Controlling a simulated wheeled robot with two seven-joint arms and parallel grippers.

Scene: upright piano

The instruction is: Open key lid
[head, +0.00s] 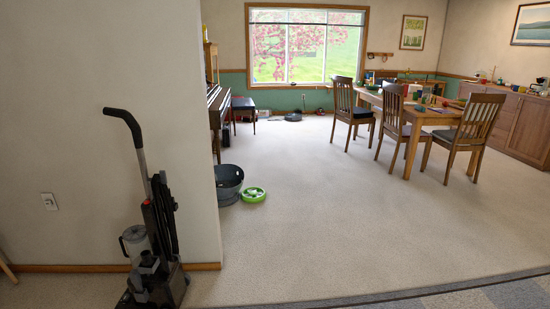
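The upright piano (217,108) stands far off, left of the window, partly hidden behind the near wall's corner. Only its side edge and keyboard ledge show, dark brown. From this distance and angle I cannot tell whether its key lid is open or shut. A dark-topped piano bench (243,104) stands just to its right. Neither of my grippers is in view.
A near wall (105,60) fills the left, with an upright vacuum cleaner (155,240) before it. A grey bucket (229,184) and green ring-shaped item (253,194) lie past the corner. A table (417,117) with chairs stands right. The middle carpet (310,205) is clear.

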